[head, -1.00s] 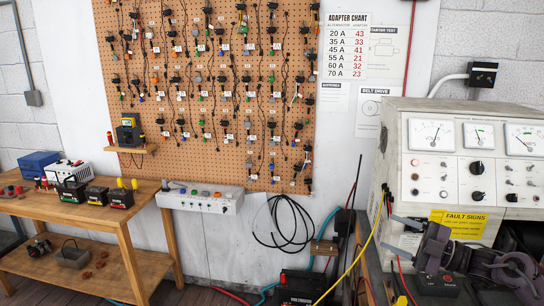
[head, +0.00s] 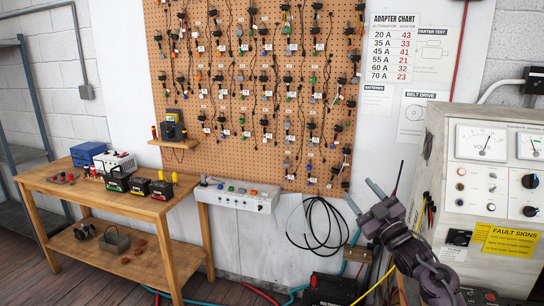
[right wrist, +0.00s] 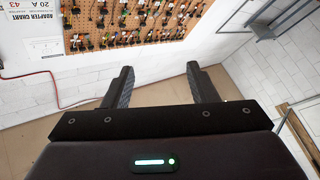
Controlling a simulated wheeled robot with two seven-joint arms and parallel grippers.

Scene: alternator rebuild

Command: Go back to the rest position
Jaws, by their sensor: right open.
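My right gripper (head: 363,200) is in the lower right of the head view, in front of the white wall and left of the grey test bench. Its two fingers are spread apart with nothing between them. In the right wrist view the open fingers (right wrist: 162,88) frame bare wall and floor. My left gripper is in neither view.
A grey test bench (head: 482,178) with gauges stands close to my right arm. A pegboard (head: 215,130) of hanging adapters covers the back wall. A wooden workbench (head: 140,205) with batteries stands at left. A black hanging cable (head: 318,243) is left of my gripper.

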